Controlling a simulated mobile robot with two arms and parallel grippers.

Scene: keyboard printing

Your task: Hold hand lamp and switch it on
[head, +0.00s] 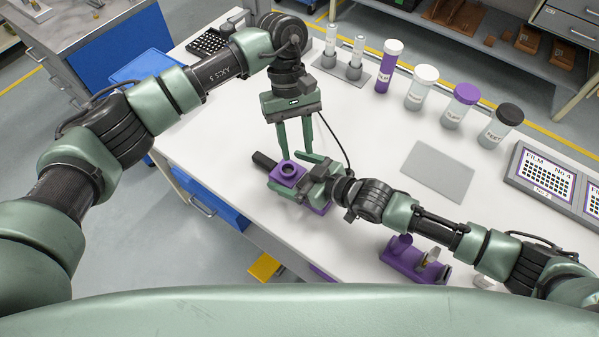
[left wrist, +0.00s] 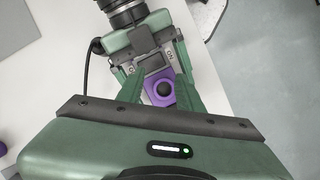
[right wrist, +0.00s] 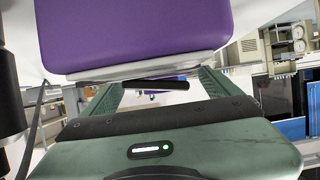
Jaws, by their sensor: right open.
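The hand lamp (head: 288,170) has a purple block with a dark round centre, and a black bar sticks out to its left. In the left wrist view the purple block (left wrist: 162,92) sits by a grey plate marked ON. My left gripper (head: 296,153) points down at it, with its fingers (left wrist: 160,80) apart on either side of the block. My right gripper (head: 302,174) is open, low at the lamp from the right. In the right wrist view a large purple part (right wrist: 140,30) hides much, and a black bar (right wrist: 155,84) shows between the fingers. Contact cannot be told.
Several capped jars (head: 421,88) and a stand with vials (head: 342,68) line the back of the white table. A grey plate (head: 437,171) lies at right of centre. A purple fixture (head: 410,262) stands near the front edge. A thin black cable runs beside my left gripper.

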